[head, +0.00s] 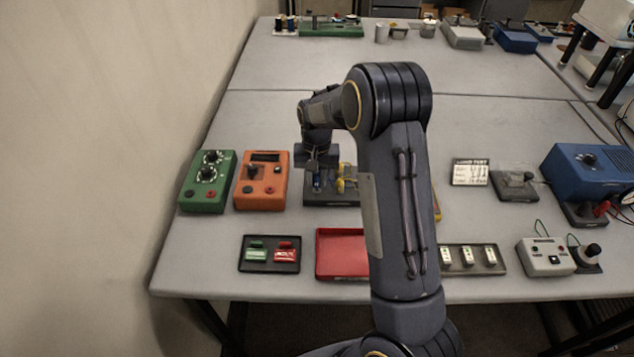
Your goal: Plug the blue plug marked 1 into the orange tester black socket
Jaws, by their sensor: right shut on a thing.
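The orange tester (262,184) stands on the table at the left, with a dark display, a knob, a red socket and a small black socket (247,189) at its lower left. My right gripper (317,170) points down just right of the tester, over the left end of a dark holder (331,201). It is shut on a small blue plug (317,182). The mark on the plug is too small to read, and I cannot tell whether the plug is clear of the holder. A yellow plug (345,178) stands beside it. My right arm hides part of the holder. My left gripper is out of view.
A green box with knobs (207,182) stands left of the tester. A black tray with green and red pieces (270,267) and a red tray (341,268) lie in front. My arm crosses the middle. The table behind the tester is clear.

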